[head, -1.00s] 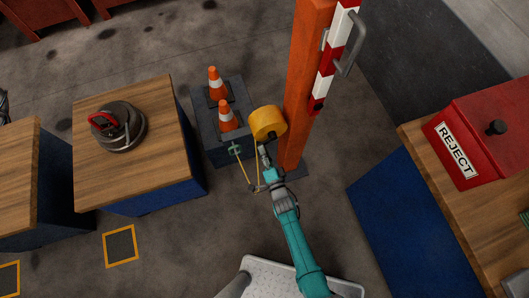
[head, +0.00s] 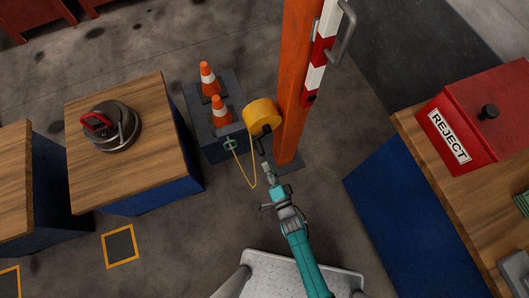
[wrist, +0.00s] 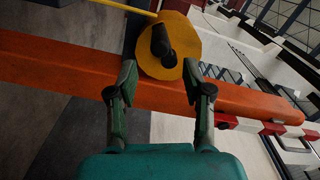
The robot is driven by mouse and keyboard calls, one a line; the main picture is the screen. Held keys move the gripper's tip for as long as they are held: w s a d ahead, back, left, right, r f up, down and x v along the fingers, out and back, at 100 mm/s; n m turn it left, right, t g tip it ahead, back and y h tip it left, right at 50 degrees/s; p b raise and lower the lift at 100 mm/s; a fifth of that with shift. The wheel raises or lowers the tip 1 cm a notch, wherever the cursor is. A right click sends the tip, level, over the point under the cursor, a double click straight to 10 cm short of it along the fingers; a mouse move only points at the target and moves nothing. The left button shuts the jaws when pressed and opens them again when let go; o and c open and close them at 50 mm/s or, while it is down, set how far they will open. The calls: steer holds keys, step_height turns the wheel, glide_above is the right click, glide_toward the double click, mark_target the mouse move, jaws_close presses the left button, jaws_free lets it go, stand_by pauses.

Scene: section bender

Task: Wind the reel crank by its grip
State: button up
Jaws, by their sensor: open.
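The yellow reel (head: 262,116) is mounted on the side of the orange post (head: 297,85). Its dark crank (head: 262,139) shows below the drum in the head view. In the wrist view the reel's yellow face (wrist: 186,60) is ahead, with the black crank grip (wrist: 160,40) pointing toward the camera. My gripper (head: 267,166) is just below and in front of the reel. In the wrist view my gripper (wrist: 159,75) is open, its fingers apart on either side of the reel face's lower part. The grip appears beyond the fingertips; nothing is held.
A yellow line (head: 239,165) hangs in a loop from a green fitting (head: 230,144) to the reel. Two orange cones (head: 217,108) stand on a dark block left of the reel. A red-white barrier arm (head: 322,52) is on the post. Open floor lies below.

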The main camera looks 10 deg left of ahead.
steer(key=shift+v, duration=1.15)
